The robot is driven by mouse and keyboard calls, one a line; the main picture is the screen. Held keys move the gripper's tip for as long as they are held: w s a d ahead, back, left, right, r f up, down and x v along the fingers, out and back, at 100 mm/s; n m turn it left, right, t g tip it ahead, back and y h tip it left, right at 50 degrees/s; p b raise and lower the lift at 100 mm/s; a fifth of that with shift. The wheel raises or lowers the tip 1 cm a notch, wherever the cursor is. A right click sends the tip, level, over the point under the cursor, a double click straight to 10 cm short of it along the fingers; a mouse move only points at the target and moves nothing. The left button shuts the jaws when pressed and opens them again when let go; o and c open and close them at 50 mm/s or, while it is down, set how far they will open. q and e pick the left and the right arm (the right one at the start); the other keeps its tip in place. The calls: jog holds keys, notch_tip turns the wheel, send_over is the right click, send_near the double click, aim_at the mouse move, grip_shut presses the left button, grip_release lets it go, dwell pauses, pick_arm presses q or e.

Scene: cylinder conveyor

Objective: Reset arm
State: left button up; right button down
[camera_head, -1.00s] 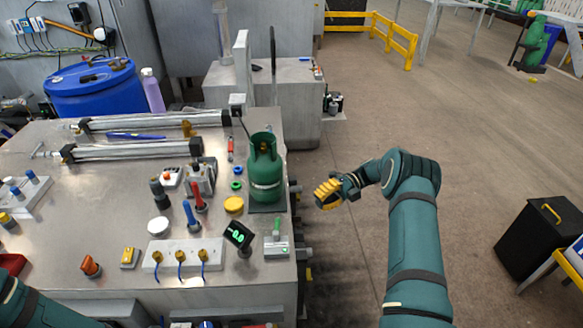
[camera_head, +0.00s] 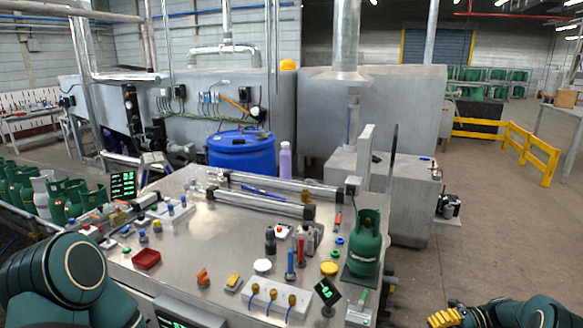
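My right arm comes in at the bottom right corner. Its yellow-fingered gripper (camera_head: 445,318) is low at the bottom edge, apart from the table, and part of it is cut off. Its finger opening does not show clearly. My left arm shows at the bottom left as dark green links, and its gripper is out of view. A green gas cylinder (camera_head: 366,245) stands upright on a dark plate at the table's right end, above and left of the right gripper and apart from it.
The metal table (camera_head: 200,240) holds a red tray (camera_head: 146,259), a yellow disc (camera_head: 329,268), a tilted display (camera_head: 327,291) and rods. A blue barrel (camera_head: 241,155) stands behind it. More cylinders (camera_head: 60,198) line the left. Open floor lies right, up to a yellow railing (camera_head: 530,150).

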jog(key=s+a+f+n+g+h, duration=0.1)
jog(key=s+a+f+n+h, duration=0.35)
jog(key=a+f+n, duration=0.35)
jog(key=s+a+f+n+g+h, duration=0.1)
jog(key=s+a+f+n+h, duration=0.25)
jog(key=s+a+f, duration=0.45)
jog(key=s+a+f+n+t+h, duration=0.1)
jog(key=s+a+n+h, duration=0.15)
jog(key=s+n, duration=0.6)
jog(key=s+a+f+n+t+h, duration=0.2)
jog(key=s+a+n, duration=0.25)
jog(key=n, duration=0.75)
pick_arm(q)
notch_tip(320, 180, down, 10)
jog(key=b, duration=0.9)
jog(key=shift+s+d, duration=0.15)
jog(key=shift+d, duration=0.1)
pick_arm(e)
jog(key=w+a+f+n+t, duration=0.2)
jog(key=w+f+n, duration=0.1)
jog(key=w, duration=0.3)
jog(key=shift+w+a, duration=0.2)
jog(key=shift+a, duration=0.1)
